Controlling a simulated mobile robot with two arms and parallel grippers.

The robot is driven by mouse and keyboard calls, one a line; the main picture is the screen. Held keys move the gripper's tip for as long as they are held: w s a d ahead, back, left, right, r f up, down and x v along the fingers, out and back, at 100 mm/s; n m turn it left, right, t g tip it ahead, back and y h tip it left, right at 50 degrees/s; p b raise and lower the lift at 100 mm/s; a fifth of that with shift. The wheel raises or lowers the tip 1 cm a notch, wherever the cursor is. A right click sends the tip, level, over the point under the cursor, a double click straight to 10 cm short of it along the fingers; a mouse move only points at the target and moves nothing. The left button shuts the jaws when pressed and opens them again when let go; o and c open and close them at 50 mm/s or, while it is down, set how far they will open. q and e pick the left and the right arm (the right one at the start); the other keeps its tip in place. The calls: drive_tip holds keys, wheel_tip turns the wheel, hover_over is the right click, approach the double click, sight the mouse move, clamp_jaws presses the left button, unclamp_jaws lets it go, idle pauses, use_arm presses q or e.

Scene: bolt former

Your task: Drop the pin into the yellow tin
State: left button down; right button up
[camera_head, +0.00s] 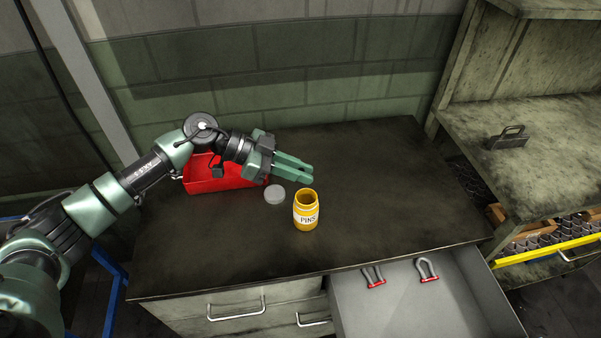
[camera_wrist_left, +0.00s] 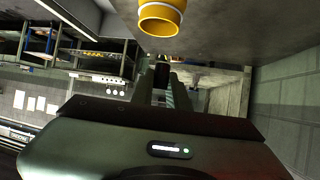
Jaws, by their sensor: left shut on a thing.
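The yellow tin (camera_head: 306,212) stands upright and open on the dark worktop, with a white label reading PINS. In the left wrist view its rim (camera_wrist_left: 160,28) shows at the top. My left gripper (camera_head: 309,173) is above and behind the tin's mouth, apart from it. It is shut on a small dark thing (camera_wrist_left: 162,74) between the fingertips, which I take to be the pin; its shape is hard to make out. In the head view the fingers hide the pin. My right gripper is in neither view.
A grey round lid (camera_head: 275,195) lies left of the tin. A red bin (camera_head: 200,186) stands behind it, partly under my arm. An open drawer (camera_head: 410,305) with red-pinned shackles is at the front. The worktop right of the tin is clear.

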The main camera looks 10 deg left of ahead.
use_arm(q)
drive_tip(key=shift+f, duration=0.25)
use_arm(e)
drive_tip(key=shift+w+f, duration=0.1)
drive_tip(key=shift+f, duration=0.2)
use_arm(q)
drive_tip(key=c, duration=1.5)
unclamp_jaws()
drive_tip(key=shift+o, duration=1)
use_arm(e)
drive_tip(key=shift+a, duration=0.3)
use_arm(q)
drive_tip(key=b+v, duration=0.2)
drive_tip(key=v, duration=0.6)
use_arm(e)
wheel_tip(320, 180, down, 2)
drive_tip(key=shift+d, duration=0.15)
